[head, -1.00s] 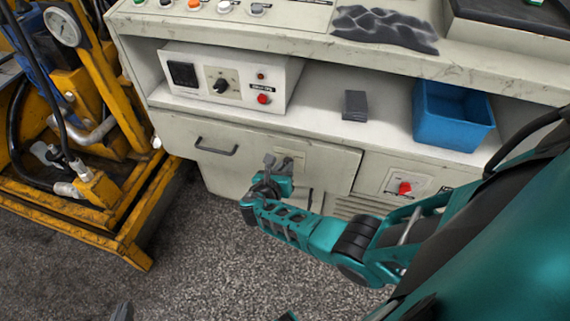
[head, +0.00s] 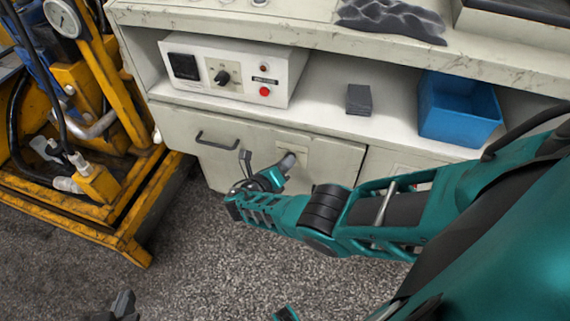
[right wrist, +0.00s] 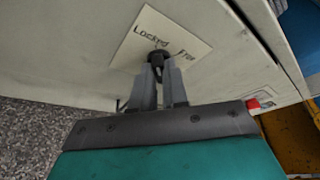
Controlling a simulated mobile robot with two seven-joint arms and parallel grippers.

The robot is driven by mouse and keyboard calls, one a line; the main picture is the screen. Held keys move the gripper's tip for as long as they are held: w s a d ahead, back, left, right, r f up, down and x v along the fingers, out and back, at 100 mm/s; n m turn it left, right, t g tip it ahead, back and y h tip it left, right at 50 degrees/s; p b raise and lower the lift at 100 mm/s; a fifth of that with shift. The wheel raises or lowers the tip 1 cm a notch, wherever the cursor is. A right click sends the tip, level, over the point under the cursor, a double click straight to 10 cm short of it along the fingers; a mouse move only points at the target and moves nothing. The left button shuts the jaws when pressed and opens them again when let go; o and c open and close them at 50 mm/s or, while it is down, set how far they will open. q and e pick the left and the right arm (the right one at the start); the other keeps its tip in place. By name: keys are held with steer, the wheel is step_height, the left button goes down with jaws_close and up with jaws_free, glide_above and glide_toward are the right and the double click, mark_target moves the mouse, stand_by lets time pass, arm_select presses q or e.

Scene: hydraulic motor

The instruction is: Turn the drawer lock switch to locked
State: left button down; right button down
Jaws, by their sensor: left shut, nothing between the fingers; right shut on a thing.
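The drawer lock switch is a small dark knob (right wrist: 158,57) on a cream label plate (right wrist: 146,36) in the right wrist view. The plate reads "Locked" on the left and "Free" on the right. My right gripper (right wrist: 160,66) is shut on the knob, and its fingertips partly hide it. Which word the knob points to cannot be told. In the head view my right gripper (head: 289,158) reaches the plate (head: 293,142) on the cabinet front, and the knob is hidden there. My left gripper (head: 123,302) is shut and empty, low over the floor at the bottom edge.
A drawer handle (head: 217,141) sticks out left of the plate. A control box (head: 214,91), a grey block (head: 359,100) and a blue bin (head: 455,112) stand on the shelf above. A yellow machine frame (head: 150,195) stands at the left. The floor before the cabinet is clear.

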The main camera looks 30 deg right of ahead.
steer(key=shift+w+d+r, duration=0.2)
steer(key=shift+d, duration=0.05)
steer(key=c, duration=1.2)
jaws_free()
steer(key=shift+c, duration=0.2)
steer(key=shift+o, duration=0.5)
arm_select(q)
steer(key=shift+s+f, duration=0.1)
steer(key=shift+s, duration=0.05)
arm_select(e)
steer(key=shift+f, duration=0.1)
steer(key=shift+s+a, duration=0.1)
steer(key=shift+a, duration=0.05)
